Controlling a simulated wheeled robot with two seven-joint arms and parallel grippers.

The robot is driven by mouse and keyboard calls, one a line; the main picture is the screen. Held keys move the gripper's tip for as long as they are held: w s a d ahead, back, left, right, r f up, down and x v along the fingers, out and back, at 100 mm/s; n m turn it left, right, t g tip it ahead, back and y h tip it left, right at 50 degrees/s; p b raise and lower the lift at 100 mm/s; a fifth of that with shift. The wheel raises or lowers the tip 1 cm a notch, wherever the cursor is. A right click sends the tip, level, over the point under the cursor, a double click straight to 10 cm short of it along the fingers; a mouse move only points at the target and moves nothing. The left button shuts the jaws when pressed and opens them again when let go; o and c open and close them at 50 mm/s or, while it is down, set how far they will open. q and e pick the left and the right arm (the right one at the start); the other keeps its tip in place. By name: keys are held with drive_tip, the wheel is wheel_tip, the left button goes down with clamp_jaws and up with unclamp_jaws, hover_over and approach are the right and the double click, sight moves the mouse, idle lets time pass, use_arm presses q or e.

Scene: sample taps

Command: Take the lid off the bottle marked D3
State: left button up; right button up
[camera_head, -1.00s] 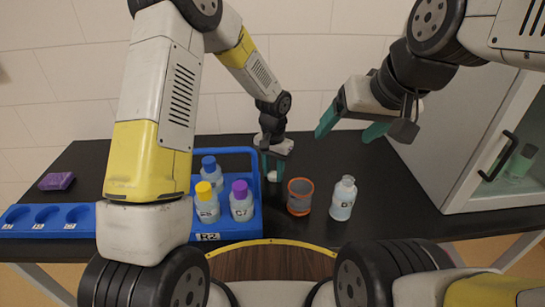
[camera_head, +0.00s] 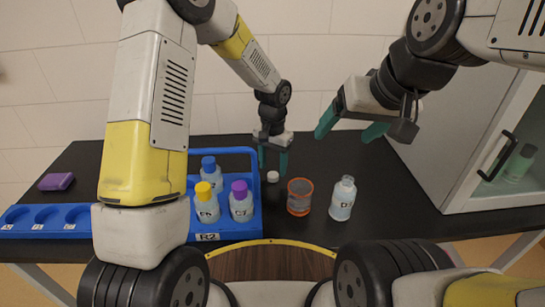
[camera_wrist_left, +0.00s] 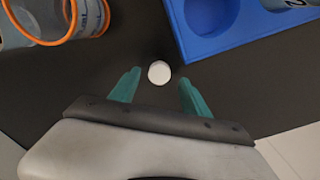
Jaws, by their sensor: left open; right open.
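A clear bottle (camera_head: 342,200) with a label starting with D stands upright on the table, its neck bare; the rest of the label is too small to read. A small white lid (camera_head: 272,177) lies on the black table between the blue rack and the orange-rimmed beaker. It also shows in the left wrist view (camera_wrist_left: 159,72), just beyond and between the fingertips. My left gripper (camera_head: 272,160) is open and empty just above the lid. My right gripper (camera_head: 347,128) is open and empty, raised behind and above the bottle.
The orange-rimmed beaker (camera_head: 300,197) stands left of the bottle. A blue handled rack (camera_head: 208,237) holds bottles with blue, yellow and purple caps. A purple block (camera_head: 56,181) lies at the far left. A glass-doored cabinet (camera_head: 455,150) bounds the right.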

sight(273, 174)
use_arm(q)
wheel_tip(273, 174, up, 9)
drive_tip(key=s+a+r+n+t+h, duration=0.1)
drive_tip(key=s+a+r, duration=0.35)
drive_tip(key=r, duration=0.25)
drive_tip(key=s+a+r+n+t, duration=0.2)
drive_tip(key=s+a+r, duration=0.2)
drive_tip(key=a+r, duration=0.15)
drive_tip(key=s+a+r+n+t, duration=0.1)
drive_tip(key=s+a+r, duration=0.1)
drive_tip(key=s, duration=0.4)
drive_tip(key=s+a+r+n+t+h, duration=0.1)
drive_tip(key=s+a+r+t, duration=0.1)
drive_tip(key=s, duration=0.5)
drive_tip(key=shift+a+r+n, duration=0.3)
drive_tip(key=shift+a, duration=0.2)
